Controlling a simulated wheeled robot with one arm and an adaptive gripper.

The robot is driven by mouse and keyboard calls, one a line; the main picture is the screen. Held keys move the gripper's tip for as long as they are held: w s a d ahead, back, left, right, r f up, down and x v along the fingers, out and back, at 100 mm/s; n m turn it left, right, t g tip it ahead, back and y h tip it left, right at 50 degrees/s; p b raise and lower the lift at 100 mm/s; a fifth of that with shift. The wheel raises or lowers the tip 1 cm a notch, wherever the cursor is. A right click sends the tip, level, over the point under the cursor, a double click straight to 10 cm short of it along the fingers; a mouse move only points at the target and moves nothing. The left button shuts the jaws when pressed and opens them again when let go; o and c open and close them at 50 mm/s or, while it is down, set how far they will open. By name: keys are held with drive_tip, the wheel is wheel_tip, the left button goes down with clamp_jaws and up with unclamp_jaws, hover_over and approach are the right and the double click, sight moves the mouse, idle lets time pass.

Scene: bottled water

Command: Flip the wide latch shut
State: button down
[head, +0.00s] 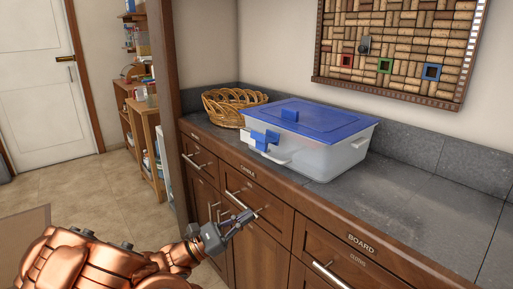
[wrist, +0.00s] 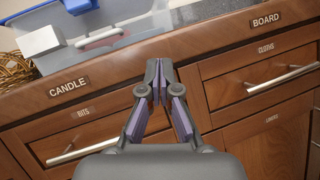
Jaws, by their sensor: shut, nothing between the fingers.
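A clear plastic box (head: 335,157) with a blue lid (head: 325,116) stands on the counter. A wide blue latch (head: 265,141) sticks out from its near side, tilted outward from the wall. A white block-like part is beside the latch. In the wrist view the blue latch (wrist: 78,5) is cut off by the top edge, with the white block (wrist: 40,42) to its left. My gripper (head: 246,216) is in front of the drawers, below the counter edge and apart from the box. In the wrist view my gripper (wrist: 158,78) has its fingertips together, holding nothing.
A wicker basket (head: 221,106) stands left of the box. The dark counter (head: 410,200) is clear to the right. Drawers with bar handles (head: 240,198) face my gripper. A cork board (head: 400,45) hangs on the wall above.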

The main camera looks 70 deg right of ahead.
sight(265, 141)
drive_tip(key=w+d+n+t+h+p, duration=0.2)
drive_tip(key=w+d+n+t+h, duration=0.2)
drive_tip(key=w+n+t+h, duration=0.1)
drive_tip(key=shift+w+d+r+n+h+p, duration=0.35)
drive_tip(key=shift+n+h, duration=0.25)
drive_tip(key=shift+n, duration=0.5)
drive_tip(key=a+r+p+x, duration=0.1)
drive_tip(key=r+x, duration=0.1)
drive_tip(key=x, duration=1)
drive_tip(key=shift+w+r, duration=0.2)
drive_tip(key=shift+r, duration=0.2)
drive_tip(key=shift+r+p, duration=0.15)
drive_tip(key=shift+p, duration=0.25)
